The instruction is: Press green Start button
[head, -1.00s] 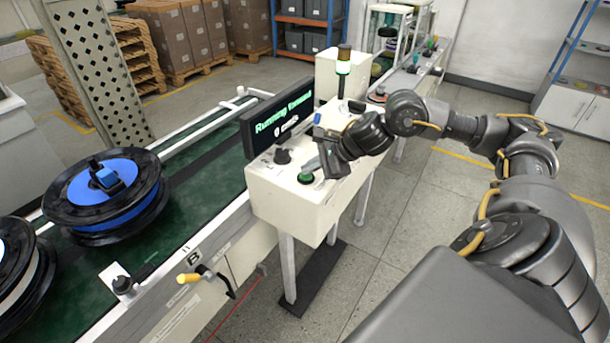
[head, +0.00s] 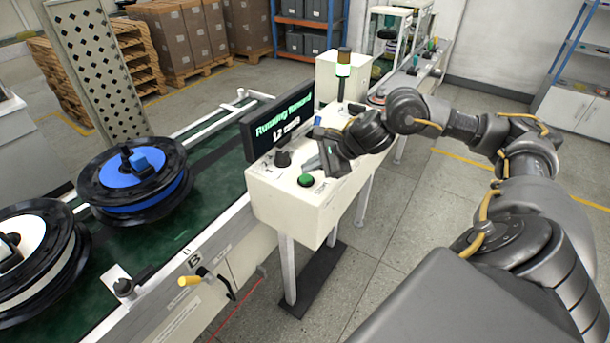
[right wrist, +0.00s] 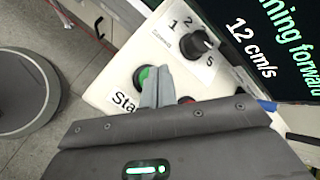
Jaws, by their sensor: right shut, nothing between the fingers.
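The green Start button (head: 306,180) sits on top of the cream control box (head: 290,206) in the head view. In the right wrist view the green button (right wrist: 141,76) shows beside the fingertips, partly covered, next to the letters "Sta". My right gripper (head: 312,164) is shut and empty, its fingers just above and behind the button, with a small gap in the head view. In the right wrist view my right gripper's fingers (right wrist: 153,82) point at the box top. The display (head: 280,119) reads "Running forward" and "12 cm/s". My left gripper is not in view.
A black knob (head: 283,158) stands beside the button, and a red button (right wrist: 186,100) is partly hidden behind the fingers. A blue reel (head: 140,190) and a white reel (head: 42,240) lie on the green conveyor.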

